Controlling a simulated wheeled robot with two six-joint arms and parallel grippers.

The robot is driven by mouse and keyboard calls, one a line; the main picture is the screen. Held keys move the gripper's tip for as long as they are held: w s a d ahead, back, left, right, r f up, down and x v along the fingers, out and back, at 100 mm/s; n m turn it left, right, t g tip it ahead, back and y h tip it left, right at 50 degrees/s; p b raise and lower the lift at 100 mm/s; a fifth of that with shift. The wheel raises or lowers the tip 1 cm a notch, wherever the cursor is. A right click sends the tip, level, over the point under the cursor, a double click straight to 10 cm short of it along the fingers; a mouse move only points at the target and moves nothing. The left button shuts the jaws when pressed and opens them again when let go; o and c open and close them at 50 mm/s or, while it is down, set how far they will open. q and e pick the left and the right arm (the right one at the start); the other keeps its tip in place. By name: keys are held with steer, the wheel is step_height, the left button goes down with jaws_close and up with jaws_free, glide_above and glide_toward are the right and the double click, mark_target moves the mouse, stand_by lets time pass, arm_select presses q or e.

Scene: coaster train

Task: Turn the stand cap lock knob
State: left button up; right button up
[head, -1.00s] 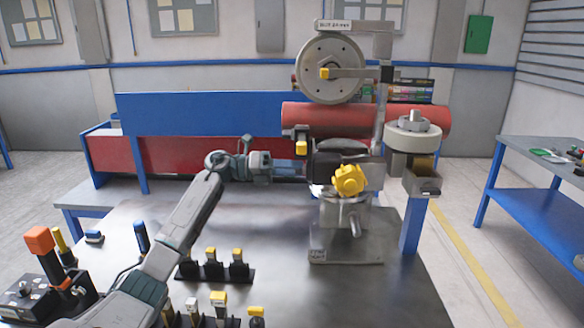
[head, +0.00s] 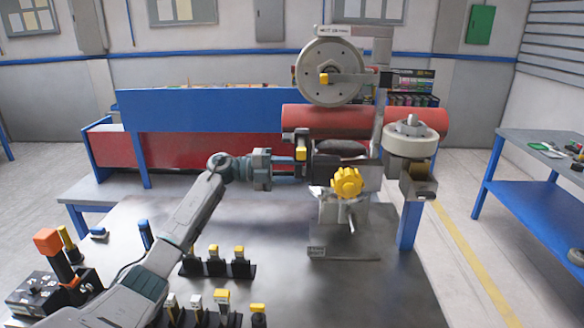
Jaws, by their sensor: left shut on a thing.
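The stand (head: 338,210) is a grey metal fixture on the dark tabletop, with a dark block on top. A yellow lobed knob (head: 346,182) is on its front. My left gripper (head: 297,168) reaches in from the left at the height of the dark block, left of the yellow knob and apart from it. Its jaws are shut on a small part at the block's left side, mostly hidden by the fingers. I cannot tell from here whether that part is the cap lock knob. My right gripper is out of view.
A yellow-tipped lever (head: 301,152) hangs just above my left fingers. A red cylinder (head: 330,119) and a large grey disc (head: 331,71) are above. Yellow-topped holders (head: 214,262) stand in front. A round grey unit (head: 410,138) is at right. The table's front middle is clear.

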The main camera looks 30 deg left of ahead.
arm_select(q)
steer(key=shift+r+n, duration=0.1)
steer(key=shift+n, duration=0.2)
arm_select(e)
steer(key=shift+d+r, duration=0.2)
arm_select(q)
steer(key=o, duration=1)
steer(key=shift+w+a, duration=0.1)
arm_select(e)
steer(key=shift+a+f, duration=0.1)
